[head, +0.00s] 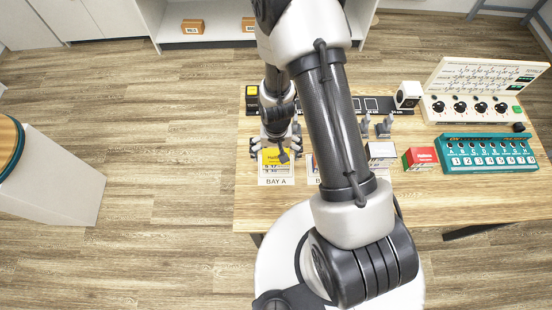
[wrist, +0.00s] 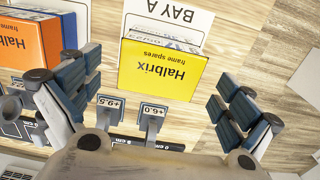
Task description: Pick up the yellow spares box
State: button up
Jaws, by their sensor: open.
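The yellow spares box (head: 271,157), marked Halbrix frame spares, stands at the BAY A card (head: 279,181) on the table. In the wrist view the yellow box (wrist: 160,68) is upside down in the picture, with its printed face toward me. My gripper (head: 277,150) is over the box in the head view and hides part of it. In the wrist view my gripper (wrist: 153,85) is open, with one finger pair left and one right of the box. Nothing is held, and I see a gap on both sides.
An orange Halbrix box (wrist: 28,42) stands close left in the wrist view. Two small grey stands with number tags (wrist: 150,118) are between box and gripper base. A red-and-white box (head: 420,158), teal panel (head: 488,153) and dial console (head: 480,108) are right on the table.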

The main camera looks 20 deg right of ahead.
notch_tip(320, 180, down, 2)
jog(key=shift+f, duration=0.15)
jog(key=c, duration=1.2)
